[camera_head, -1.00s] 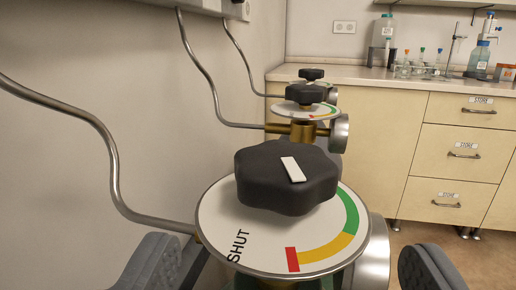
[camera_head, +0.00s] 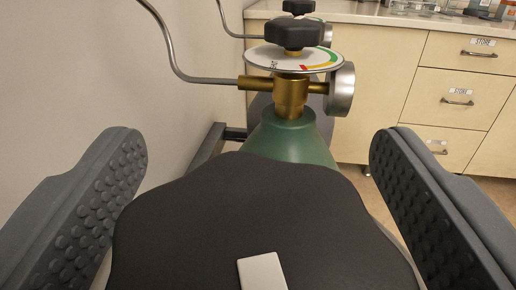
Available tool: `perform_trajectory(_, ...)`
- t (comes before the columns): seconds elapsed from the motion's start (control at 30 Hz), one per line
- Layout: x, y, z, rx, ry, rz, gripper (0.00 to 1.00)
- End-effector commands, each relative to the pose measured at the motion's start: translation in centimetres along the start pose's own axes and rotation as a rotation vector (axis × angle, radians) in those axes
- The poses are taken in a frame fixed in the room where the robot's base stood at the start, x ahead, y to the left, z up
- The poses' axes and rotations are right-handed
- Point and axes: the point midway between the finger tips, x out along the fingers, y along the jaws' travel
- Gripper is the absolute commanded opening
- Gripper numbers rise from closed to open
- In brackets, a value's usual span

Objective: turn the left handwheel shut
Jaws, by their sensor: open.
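The nearest black lobed handwheel (camera_head: 235,215) fills the lower middle of the view, with a white mark (camera_head: 262,271) on its top near the bottom edge. My gripper (camera_head: 258,145) is open, with one ridged grey finger on each side of this wheel. The wheel lies between the fingers; I cannot tell if either finger touches its rim. The dial under this wheel is hidden now. A second black handwheel (camera_head: 290,34) stands behind it over a white dial (camera_head: 293,62) with coloured bands. I cannot tell from this view alone which wheel counts as the left one.
A brass valve body (camera_head: 291,97) with a round metal gauge (camera_head: 341,90) sits on a green cylinder (camera_head: 291,142). A third handwheel (camera_head: 299,7) shows farther back. A bent metal pipe (camera_head: 170,50) runs by the left wall. Cream drawers (camera_head: 455,90) stand at the back right.

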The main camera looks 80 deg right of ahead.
Motion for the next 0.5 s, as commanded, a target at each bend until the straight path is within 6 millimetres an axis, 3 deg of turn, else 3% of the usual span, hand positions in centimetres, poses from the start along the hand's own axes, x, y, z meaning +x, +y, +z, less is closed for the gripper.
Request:
perform_trajectory(0.17, -0.01, 0.00, 0.01, 0.000, 0.000, 0.000, 0.75)
perform_trajectory(0.3, -0.02, 0.01, 0.02, 0.000, 0.000, 0.000, 0.36)
perform_trajectory(0.33, -0.02, 0.02, 0.02, 0.000, 0.000, 0.000, 0.30)
perform_trajectory(0.5, -0.03, 0.04, 0.03, -0.001, -0.001, 0.004, 0.30)
